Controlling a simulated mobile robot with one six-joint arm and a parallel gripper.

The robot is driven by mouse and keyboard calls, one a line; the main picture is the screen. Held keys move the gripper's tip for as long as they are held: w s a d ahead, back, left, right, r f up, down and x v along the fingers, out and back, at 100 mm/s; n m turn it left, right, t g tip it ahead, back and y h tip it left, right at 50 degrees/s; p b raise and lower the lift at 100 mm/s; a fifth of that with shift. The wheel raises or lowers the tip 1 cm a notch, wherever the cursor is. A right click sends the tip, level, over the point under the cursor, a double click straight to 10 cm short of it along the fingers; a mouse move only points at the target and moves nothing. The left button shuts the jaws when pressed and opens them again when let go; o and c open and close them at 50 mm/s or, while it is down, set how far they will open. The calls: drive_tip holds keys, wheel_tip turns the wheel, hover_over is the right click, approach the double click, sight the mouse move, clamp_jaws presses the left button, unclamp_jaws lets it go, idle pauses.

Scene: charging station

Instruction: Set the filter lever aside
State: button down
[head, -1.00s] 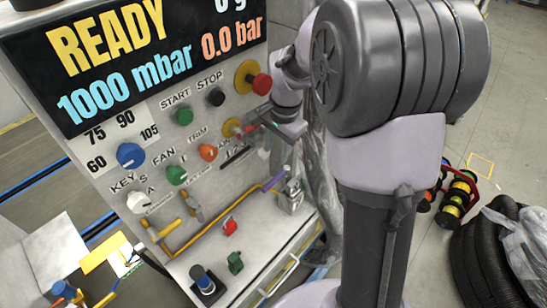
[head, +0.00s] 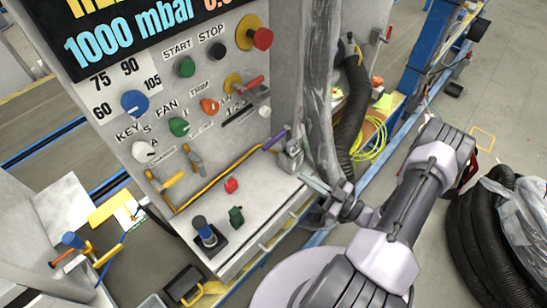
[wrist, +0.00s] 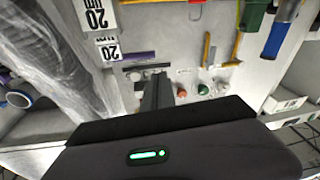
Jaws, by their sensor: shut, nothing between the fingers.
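No readable label names the filter lever. The likeliest is a purple handle (head: 275,139) low on the right of the panel, at the end of a yellow pipe, beside a small grey metal fitting (head: 291,157). A purple bar (wrist: 139,57) shows in the wrist view near labels reading 20. A red-handled lever (head: 252,84) sits on a yellow mount higher up, over a scale marked 1 2 3.
The shelf (head: 255,235) below the panel holds a blue-handled joystick (head: 204,231), a green part (head: 236,216) and a red part (head: 231,185). A plastic-wrapped column (head: 322,80) and a black hose (head: 358,110) stand close to my gripper. Floor at the right is open before black coils (head: 475,235).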

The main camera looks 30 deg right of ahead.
drive_tip(key=d+f+m+t+h, duration=0.1)
drive_tip(key=d+m+h, duration=0.1)
drive_tip(key=m, duration=0.1)
drive_tip(key=b, duration=0.3)
approach(276, 139)
drive_tip(key=w+a, duration=0.5)
drive_tip(key=shift+w+a, duration=0.4)
drive_tip(key=shift+w, duration=0.05)
